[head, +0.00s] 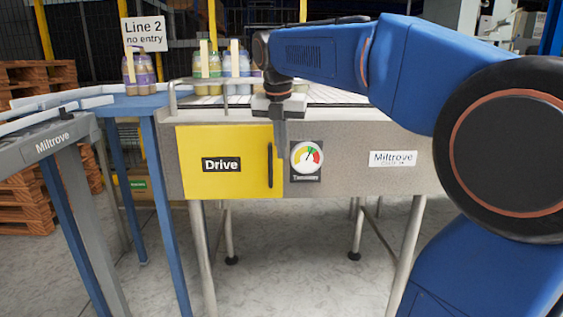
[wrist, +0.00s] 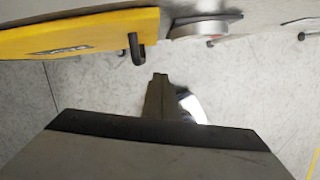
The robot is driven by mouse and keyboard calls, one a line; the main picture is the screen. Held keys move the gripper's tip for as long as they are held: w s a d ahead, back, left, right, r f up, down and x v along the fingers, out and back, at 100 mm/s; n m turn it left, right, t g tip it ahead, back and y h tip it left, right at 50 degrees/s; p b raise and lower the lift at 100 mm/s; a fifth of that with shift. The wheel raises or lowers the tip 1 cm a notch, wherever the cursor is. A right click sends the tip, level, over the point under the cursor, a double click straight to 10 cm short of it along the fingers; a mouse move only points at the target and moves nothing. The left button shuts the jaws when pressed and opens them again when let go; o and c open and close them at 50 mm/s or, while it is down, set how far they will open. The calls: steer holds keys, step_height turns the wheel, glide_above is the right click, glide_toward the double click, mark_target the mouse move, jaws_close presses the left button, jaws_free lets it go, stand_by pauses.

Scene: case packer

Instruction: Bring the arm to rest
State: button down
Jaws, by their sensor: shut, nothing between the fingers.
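My blue arm (head: 325,52) reaches in from the right in the head view, raised and bent. My gripper (head: 281,143) points down in front of the machine, between the black door handle and the round gauge as seen there. In the wrist view my gripper (wrist: 159,78) has its fingers together with nothing between them, and floor shows behind them. It looks apart from the handle (wrist: 137,48), which stands just beyond and to the left of the fingertips.
The yellow "Drive" door (head: 222,178) looks closed on the machine front. The gauge (head: 306,156) is to its right. Bottles (head: 139,74) stand on the conveyor (head: 130,104) at left. Wooden pallets (head: 30,80) are stacked at far left. Floor beneath the machine is mostly open between its legs.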

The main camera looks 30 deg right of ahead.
steer(key=s+a+f+m+t+y, duration=0.1)
steer(key=s+a+f+m, duration=0.1)
steer(key=s+f+m, duration=1)
steer(key=s+a+f+m+t, duration=0.1)
steer(key=s+a+f+m, duration=0.2)
steer(key=s+f+m, duration=0.9)
steer(key=s+m, duration=0.2)
steer(key=m, duration=0.2)
steer(key=shift+f+t+y, duration=0.3)
steer(key=shift+y, duration=0.1)
steer(key=shift+s+d, duration=0.15)
